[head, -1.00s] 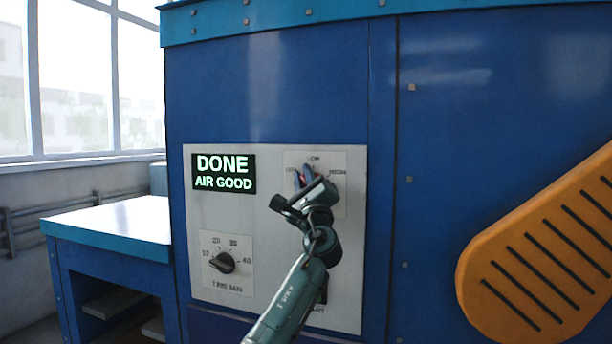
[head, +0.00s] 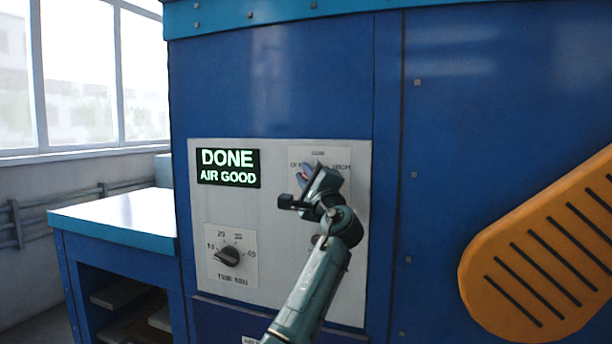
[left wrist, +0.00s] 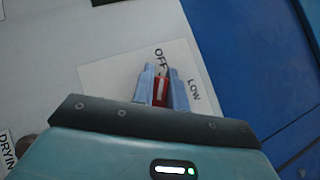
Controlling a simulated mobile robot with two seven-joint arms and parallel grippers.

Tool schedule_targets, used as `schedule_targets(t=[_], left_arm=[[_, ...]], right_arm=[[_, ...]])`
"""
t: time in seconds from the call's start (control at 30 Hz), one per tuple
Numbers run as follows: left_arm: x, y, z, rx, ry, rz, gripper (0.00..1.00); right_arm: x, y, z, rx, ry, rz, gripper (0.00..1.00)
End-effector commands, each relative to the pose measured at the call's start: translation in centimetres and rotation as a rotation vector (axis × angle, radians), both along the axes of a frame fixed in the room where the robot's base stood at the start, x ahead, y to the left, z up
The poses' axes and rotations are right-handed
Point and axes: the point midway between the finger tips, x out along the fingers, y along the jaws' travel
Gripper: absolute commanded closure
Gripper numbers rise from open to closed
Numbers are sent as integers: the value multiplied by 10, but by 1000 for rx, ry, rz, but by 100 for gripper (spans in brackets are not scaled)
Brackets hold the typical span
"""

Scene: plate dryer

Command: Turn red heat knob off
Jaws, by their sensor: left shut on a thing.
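The red heat knob (left wrist: 160,92) sits between the two bluish fingers of my left gripper (left wrist: 162,88) in the left wrist view. The fingers are shut on it. The knob's white line points towards the OFF label (left wrist: 160,56); the LOW label (left wrist: 194,90) is to the right. In the head view my left gripper (head: 306,174) is at the upper right plate of the control panel (head: 270,205) and hides most of the knob. My right gripper is not in view.
The display (head: 228,167) reads DONE, AIR GOOD. A black timer knob (head: 228,256) is at the panel's lower left. An orange slotted guard (head: 545,255) is on the right, and a blue-edged table (head: 120,218) stands on the left.

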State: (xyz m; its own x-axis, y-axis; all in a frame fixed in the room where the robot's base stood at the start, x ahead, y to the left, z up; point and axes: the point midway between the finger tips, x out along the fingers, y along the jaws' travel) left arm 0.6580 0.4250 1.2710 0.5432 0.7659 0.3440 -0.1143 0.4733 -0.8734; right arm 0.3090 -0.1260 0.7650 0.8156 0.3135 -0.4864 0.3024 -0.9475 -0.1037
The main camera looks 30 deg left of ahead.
Motion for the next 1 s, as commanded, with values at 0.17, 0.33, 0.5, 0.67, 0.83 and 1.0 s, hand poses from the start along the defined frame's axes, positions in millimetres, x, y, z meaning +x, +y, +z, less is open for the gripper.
schedule_targets(t=[0.17, 0.33, 0.5, 0.67, 0.83, 1.0], left_arm=[[0, 0, 0, -3, -1, 0, 100], [0, 0, 0, -2, -2, -1, 72], [0, 0, 0, -2, -1, 0, 64], [0, 0, 0, -1, -1, 0, 64], [-7, -12, -7, -1, -2, -3, 64], [-26, -39, -20, -2, -2, -5, 64]], right_arm=[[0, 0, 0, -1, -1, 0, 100], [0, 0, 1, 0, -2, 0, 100], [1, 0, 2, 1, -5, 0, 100], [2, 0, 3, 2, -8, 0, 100], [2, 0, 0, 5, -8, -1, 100], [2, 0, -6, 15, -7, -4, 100]])
